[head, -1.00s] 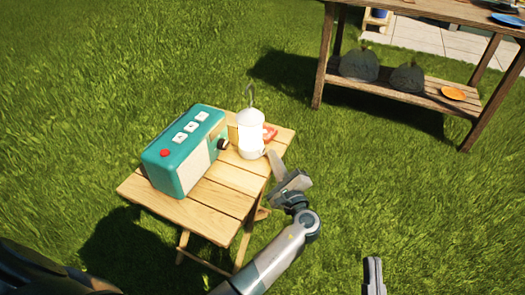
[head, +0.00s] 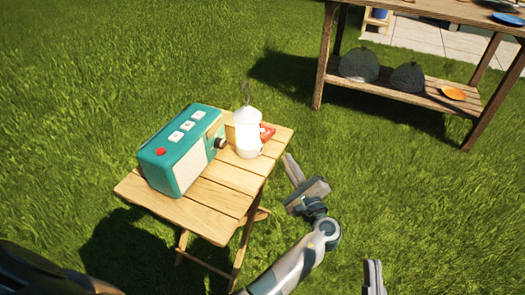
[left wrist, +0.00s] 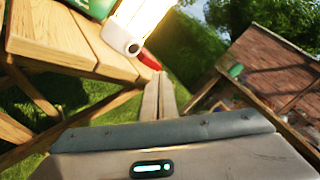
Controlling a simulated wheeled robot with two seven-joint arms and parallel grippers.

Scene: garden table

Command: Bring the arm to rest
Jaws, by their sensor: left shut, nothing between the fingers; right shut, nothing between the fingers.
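My left gripper (head: 293,168) is shut and empty. It hangs over the grass just right of the small wooden table (head: 215,205), apart from it. In the left wrist view its two fingers (left wrist: 158,95) lie together, pointing at the gap beside the table edge. My right gripper (head: 373,275) shows only in part at the bottom edge of the head view, shut with nothing held. A white lantern (head: 247,133) with a wire hook stands upright on the table, to the left of my left gripper; its lower part also shows in the left wrist view (left wrist: 128,35).
A teal radio (head: 180,155) stands on the small table left of the lantern. A red item (head: 267,132) lies behind the lantern. A larger wooden table (head: 425,10) with a lower shelf stands at back right, holding dark domes (head: 358,66) and an orange plate (head: 453,93). Open grass lies between the tables.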

